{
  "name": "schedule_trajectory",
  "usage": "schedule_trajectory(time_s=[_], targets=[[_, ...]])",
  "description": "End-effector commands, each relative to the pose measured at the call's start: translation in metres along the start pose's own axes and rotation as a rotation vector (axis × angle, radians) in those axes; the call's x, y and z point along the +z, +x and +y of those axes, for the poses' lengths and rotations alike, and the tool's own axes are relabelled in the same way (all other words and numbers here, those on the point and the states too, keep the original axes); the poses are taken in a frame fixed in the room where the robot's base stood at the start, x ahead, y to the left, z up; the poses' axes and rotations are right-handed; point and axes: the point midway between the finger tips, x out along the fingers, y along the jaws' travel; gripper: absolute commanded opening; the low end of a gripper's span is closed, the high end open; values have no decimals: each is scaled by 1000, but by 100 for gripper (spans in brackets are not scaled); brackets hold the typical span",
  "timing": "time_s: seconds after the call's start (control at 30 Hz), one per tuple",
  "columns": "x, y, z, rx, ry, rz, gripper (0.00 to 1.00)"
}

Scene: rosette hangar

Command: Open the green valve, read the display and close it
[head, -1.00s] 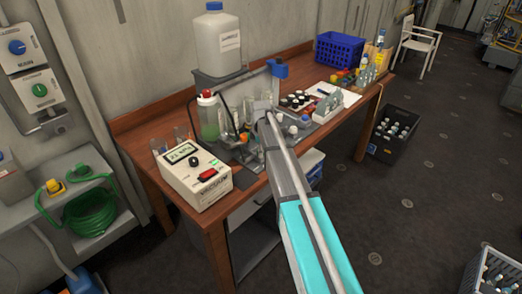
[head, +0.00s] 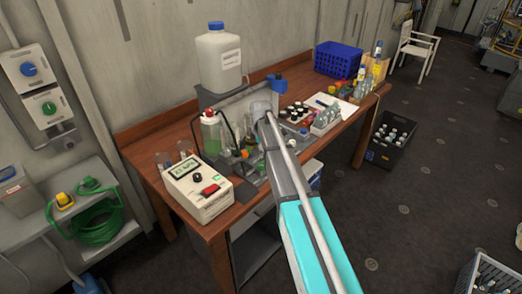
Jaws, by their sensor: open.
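A meter box (head: 201,191) with a lit display (head: 186,169), a black knob and a red switch stands at the wooden bench's near left corner. The display's characters are too small to read surely. A green knob (head: 48,108) sits on a wall box at the left, below a blue knob. A green fitting (head: 88,184) also shows on the low shelf; I cannot tell which green part is the valve. My gripper (head: 247,140) is open, over the bench among the glassware right of the meter. Its fingers are hard to make out, and I see nothing held.
The wooden bench (head: 150,192) carries a white jug (head: 219,56) on a stand, a green-liquid bottle (head: 211,133), flasks, vials and a blue basket (head: 338,59).

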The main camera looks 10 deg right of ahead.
Motion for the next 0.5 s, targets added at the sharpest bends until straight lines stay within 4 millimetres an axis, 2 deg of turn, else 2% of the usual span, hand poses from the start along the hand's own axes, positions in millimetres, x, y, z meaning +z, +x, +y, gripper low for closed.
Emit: schedule_trajectory(time_s=[0.03,0.5], targets=[[0,-9,0,0,0,0,82],[0,-47,0,0,0,0,82]])
